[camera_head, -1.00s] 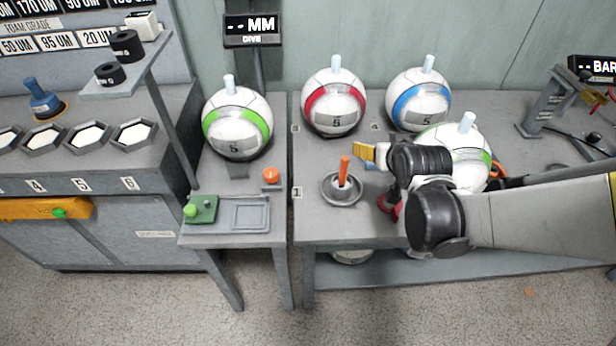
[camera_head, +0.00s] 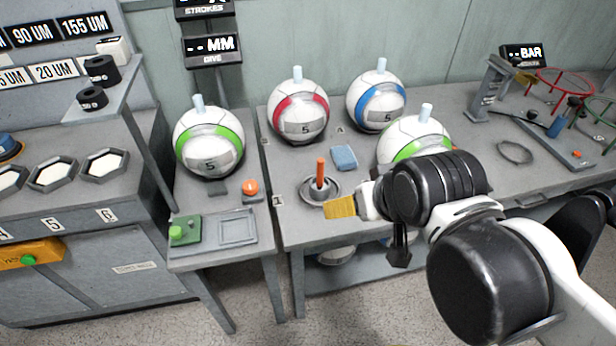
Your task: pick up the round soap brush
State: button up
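The round soap brush shows as an upright orange handle (camera_head: 320,172) standing in a round grey dish (camera_head: 306,193) on the middle table. Its head is low in the dish and hard to make out. I see no contact with the handle; the height of the fingertips above the table is unclear.
A blue sponge (camera_head: 344,157) lies behind the dish. Balls with red (camera_head: 298,110), blue (camera_head: 377,100) and green (camera_head: 414,140) bands stand behind and to the right. An orange button (camera_head: 250,187) is on the left table, across a narrow gap.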

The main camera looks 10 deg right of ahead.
aim_at(321, 162)
jog(key=k+j, duration=0.15)
jog(key=j, duration=0.25)
jog(key=k+j, duration=0.1)
jog(key=j, duration=0.3)
jog(key=k+j, duration=0.15)
jog(key=j, duration=0.25)
jog(key=z, duration=0.05)
